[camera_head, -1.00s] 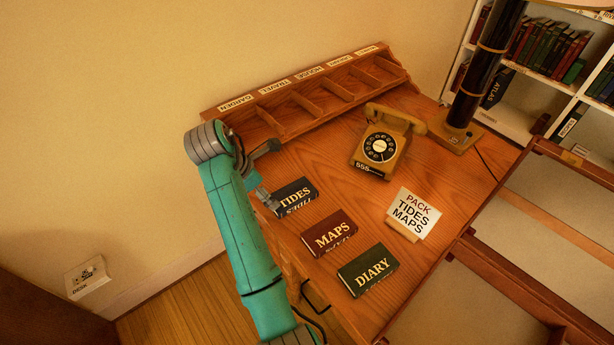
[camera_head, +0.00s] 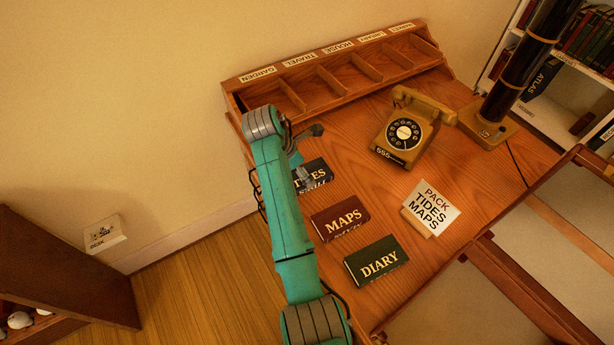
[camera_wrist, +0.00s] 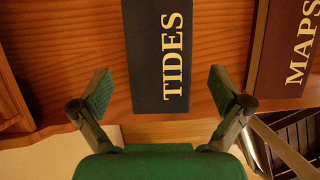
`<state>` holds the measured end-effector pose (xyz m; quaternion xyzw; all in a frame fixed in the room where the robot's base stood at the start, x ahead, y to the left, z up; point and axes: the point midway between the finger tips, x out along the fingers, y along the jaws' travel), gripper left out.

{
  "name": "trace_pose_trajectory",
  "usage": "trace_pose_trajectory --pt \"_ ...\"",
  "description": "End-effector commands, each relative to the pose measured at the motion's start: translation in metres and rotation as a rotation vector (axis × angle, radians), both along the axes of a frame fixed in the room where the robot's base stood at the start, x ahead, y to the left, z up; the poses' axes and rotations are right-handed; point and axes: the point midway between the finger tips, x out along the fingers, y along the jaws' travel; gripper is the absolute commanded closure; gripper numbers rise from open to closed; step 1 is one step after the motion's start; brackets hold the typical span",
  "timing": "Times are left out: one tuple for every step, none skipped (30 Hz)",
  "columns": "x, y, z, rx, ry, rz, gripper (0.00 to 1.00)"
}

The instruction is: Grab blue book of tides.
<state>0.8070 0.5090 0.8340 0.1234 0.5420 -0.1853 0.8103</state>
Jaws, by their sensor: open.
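The dark blue book marked TIDES (camera_head: 318,174) lies on the desk, partly hidden by my arm in the head view. In the wrist view the TIDES book (camera_wrist: 153,55) points down between my fingers, with bare wood on both sides of it. My gripper (camera_wrist: 160,90) is open and empty, one finger to each side of the book's near end, not touching it. In the head view my gripper (camera_head: 300,172) is at the book's left end, partly hidden by the arm.
The maroon MAPS book (camera_head: 340,221) and dark green DIARY book (camera_head: 376,260) lie nearer the front. A sign reading PACK TIDES MAPS (camera_head: 431,208), a yellow telephone (camera_head: 408,130) and a lamp base (camera_head: 488,127) stand right. A labelled wooden rack (camera_head: 340,75) runs along the back.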

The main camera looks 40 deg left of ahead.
Motion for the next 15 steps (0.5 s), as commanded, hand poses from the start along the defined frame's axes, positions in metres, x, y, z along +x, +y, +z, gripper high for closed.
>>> trace_pose_trajectory --pt "0.004 -0.002 -0.007 -0.001 0.0 0.0 0.0" --pt "0.005 -0.003 -0.011 -0.002 0.002 0.0 0.0" --pt "0.007 -0.003 -0.015 -0.002 0.001 0.0 0.0" --pt "0.008 -0.004 -0.018 0.0 0.0 0.001 0.0" --pt "0.009 -0.004 -0.02 0.0 0.0 0.001 0.0" --pt "0.01 -0.004 -0.023 0.0 0.0 0.001 0.0" --pt "0.01 -0.005 -0.024 0.0 0.0 0.001 0.0" --pt "0.011 -0.005 -0.025 0.0 0.0 0.001 0.0" --pt "0.011 -0.005 -0.026 0.0 0.0 0.001 0.0" --pt "0.011 -0.005 -0.026 0.0 0.0 0.001 0.0" --pt "0.011 -0.005 -0.026 0.0 0.0 0.001 0.0" --pt "0.011 -0.005 -0.026 0.0 0.0 0.001 0.0" --pt "0.011 -0.005 -0.026 0.0 0.0 0.001 0.0" --pt "0.011 -0.005 -0.026 0.0 0.0 0.001 0.0" --pt "0.011 -0.005 -0.026 0.0 0.0 0.001 0.03"
